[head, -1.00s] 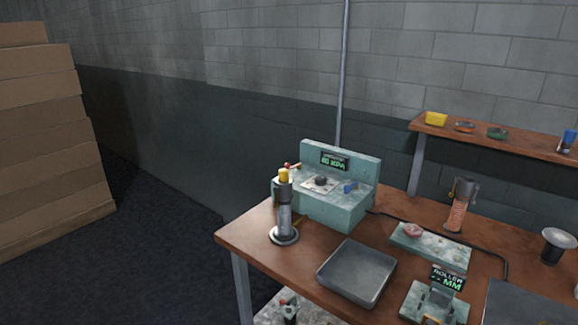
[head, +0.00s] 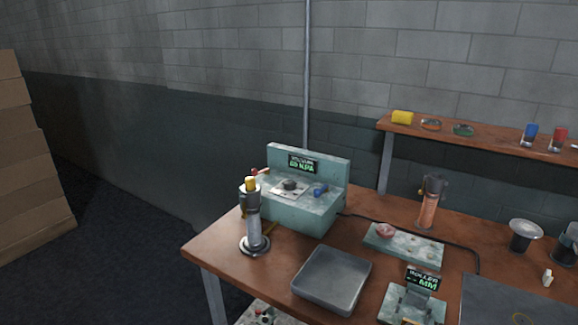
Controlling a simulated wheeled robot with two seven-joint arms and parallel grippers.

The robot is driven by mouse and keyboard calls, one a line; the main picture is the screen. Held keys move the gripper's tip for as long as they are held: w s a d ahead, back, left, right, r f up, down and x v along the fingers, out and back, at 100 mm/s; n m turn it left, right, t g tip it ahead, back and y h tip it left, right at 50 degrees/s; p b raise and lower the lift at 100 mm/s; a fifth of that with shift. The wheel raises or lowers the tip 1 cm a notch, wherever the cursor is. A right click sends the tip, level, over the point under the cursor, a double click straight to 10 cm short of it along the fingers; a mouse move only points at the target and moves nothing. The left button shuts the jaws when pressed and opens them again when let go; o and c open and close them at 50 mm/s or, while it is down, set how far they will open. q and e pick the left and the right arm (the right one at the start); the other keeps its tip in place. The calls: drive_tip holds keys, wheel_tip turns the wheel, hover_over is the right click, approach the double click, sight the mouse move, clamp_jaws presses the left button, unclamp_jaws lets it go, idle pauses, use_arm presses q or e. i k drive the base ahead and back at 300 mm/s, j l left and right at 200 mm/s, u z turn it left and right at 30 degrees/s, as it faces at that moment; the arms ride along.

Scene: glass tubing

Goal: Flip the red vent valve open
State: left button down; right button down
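A small red valve handle (head: 254,172) shows at the back left of the teal vacuum unit (head: 308,212), just behind a yellow-capped cylinder. It is small and partly hidden, so I cannot tell its position. The unit has a lit green display (head: 302,165), a dark knob (head: 289,185) and a blue lever (head: 320,190) on its top. The yellow-capped glass cylinder (head: 253,222) stands upright on a round base in front of the unit's left end. Neither of my grippers is in view.
A grey tray (head: 331,281) lies at the table's front. A roller device (head: 412,300), a teal plate (head: 403,246) and an orange-filled cylinder (head: 428,205) stand to the right. A shelf (head: 480,143) holds coloured items. Stacked boxes (head: 25,170) stand far left; the floor between is clear.

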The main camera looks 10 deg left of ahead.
sight(255, 172)
drive_tip(key=i+j+z, duration=0.25)
drive_tip(key=j, duration=0.15)
drive_tip(key=j+z, duration=0.25)
drive_tip(key=i+j+z, duration=0.25)
drive_tip(key=j, duration=0.3)
drive_tip(key=j+z, duration=0.25)
drive_tip(key=j, duration=0.2)
drive_tip(key=j+z, duration=0.25)
drive_tip(key=j, duration=3.55)
